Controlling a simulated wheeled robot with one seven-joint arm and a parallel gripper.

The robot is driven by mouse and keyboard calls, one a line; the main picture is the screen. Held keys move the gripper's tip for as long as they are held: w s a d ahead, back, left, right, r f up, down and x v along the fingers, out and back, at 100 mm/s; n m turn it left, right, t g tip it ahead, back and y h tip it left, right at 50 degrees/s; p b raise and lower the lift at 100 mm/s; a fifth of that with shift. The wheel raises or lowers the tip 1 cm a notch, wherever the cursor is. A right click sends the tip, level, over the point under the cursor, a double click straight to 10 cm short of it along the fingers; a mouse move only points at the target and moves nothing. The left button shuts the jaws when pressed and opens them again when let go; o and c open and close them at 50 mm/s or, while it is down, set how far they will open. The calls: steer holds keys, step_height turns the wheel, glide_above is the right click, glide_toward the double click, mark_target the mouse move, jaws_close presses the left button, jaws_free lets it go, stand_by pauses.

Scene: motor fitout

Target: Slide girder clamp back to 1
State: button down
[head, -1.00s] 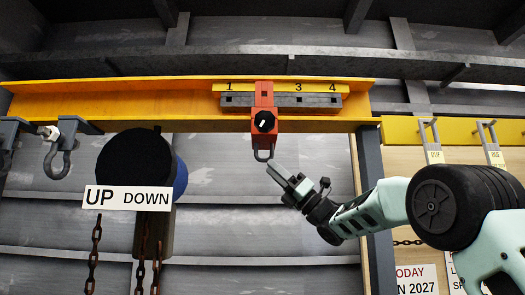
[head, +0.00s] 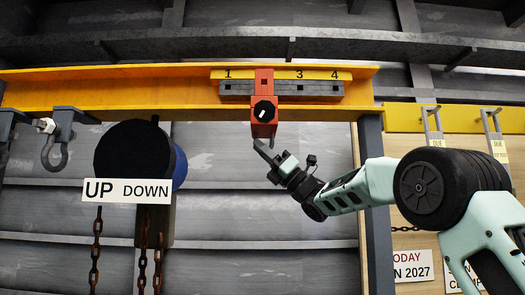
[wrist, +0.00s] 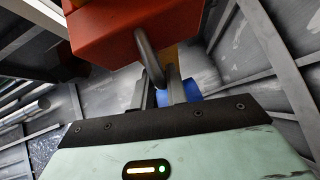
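The red girder clamp (head: 264,88) hangs on the yellow girder (head: 165,95), at the place between the marks 1 and 3 on the number strip (head: 315,74). A black knob with a white mark (head: 263,112) is on its front. Its grey loop (wrist: 150,62) hangs from the underside in the wrist view. My gripper (head: 262,149) is just below the clamp, at the loop, which it largely hides in the head view. In the wrist view, my fingers (wrist: 163,93) stand apart on either side of the loop's lower end. Contact is not clear.
A black round thing with an UP DOWN sign (head: 126,191) and rusty chains (head: 97,250) is on the left. A grey shackle (head: 55,150) hangs farther left. A grey post (head: 375,200) stands behind my arm. The space directly left of my gripper looks clear.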

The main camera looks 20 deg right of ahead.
steer(key=shift+w+a+f+b, duration=0.1)
steer(key=shift+w+a+b, duration=0.05)
steer(key=shift+a+b, duration=0.15)
steer(key=w+a+b, duration=0.2)
steer(key=w+a, duration=0.1)
steer(key=a, duration=0.5)
steer(key=shift+a+b, duration=0.35)
steer(key=shift+b, duration=0.05)
steer(key=c, duration=1.5)
jaws_free()
